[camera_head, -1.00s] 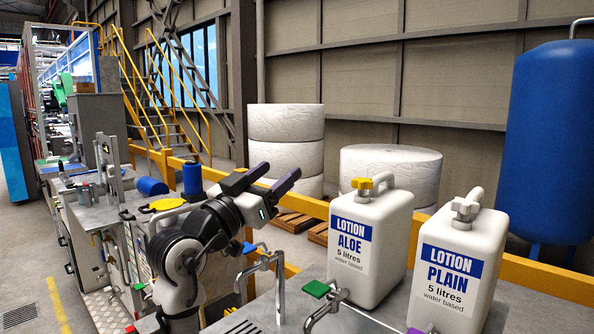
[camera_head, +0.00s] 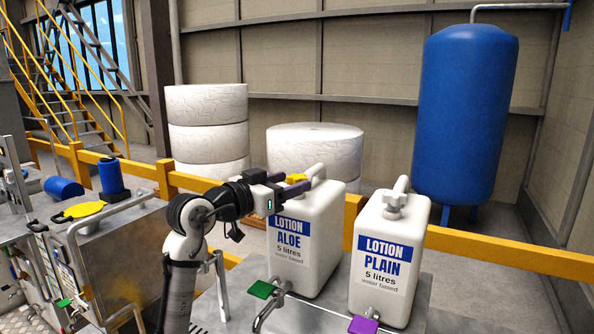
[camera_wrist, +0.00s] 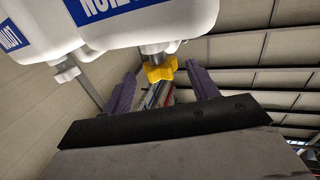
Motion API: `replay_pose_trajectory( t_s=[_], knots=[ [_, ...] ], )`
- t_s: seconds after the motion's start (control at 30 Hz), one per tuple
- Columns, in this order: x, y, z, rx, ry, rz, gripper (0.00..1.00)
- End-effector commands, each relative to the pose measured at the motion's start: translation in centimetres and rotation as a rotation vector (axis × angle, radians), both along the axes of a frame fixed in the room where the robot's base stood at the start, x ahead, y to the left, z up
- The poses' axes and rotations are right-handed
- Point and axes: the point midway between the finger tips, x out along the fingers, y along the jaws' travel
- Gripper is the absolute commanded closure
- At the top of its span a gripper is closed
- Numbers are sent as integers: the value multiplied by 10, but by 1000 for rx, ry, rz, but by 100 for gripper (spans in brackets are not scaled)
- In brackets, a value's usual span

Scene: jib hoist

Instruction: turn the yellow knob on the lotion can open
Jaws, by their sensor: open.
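The white "Lotion Aloe" can (camera_head: 318,250) stands upright on the metal bench, with a yellow knob (camera_head: 299,179) at its top, partly hidden behind my gripper (camera_head: 298,186). In the wrist view the yellow knob (camera_wrist: 160,69) shows between the two purple fingertips of my gripper (camera_wrist: 161,74), with a gap to each finger. My gripper is open and level with the knob. Whether a finger touches it I cannot tell. The "Lotion Plain" can (camera_head: 388,280) stands to the right with a pale knob (camera_head: 393,203).
Taps with a green handle (camera_head: 261,289) and a purple handle (camera_head: 363,325) stick out below the cans. A yellow rail (camera_head: 480,248) runs behind the bench. A blue tank (camera_head: 465,115) stands farther back. The space above the cans is clear.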

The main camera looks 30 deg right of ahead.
Motion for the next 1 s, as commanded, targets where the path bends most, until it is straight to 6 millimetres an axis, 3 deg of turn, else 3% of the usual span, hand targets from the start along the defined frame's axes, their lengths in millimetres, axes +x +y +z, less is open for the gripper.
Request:
replay_pose_trajectory(
  t_s=[0.2,0.6,0.93,1.0],
  knots=[
    [6,-26,1,0,0,0,41],
    [8,-32,0,0,-1,2,42],
    [7,-32,0,-1,-1,2,85],
    [7,-32,0,-1,-1,2,85]
  ],
)
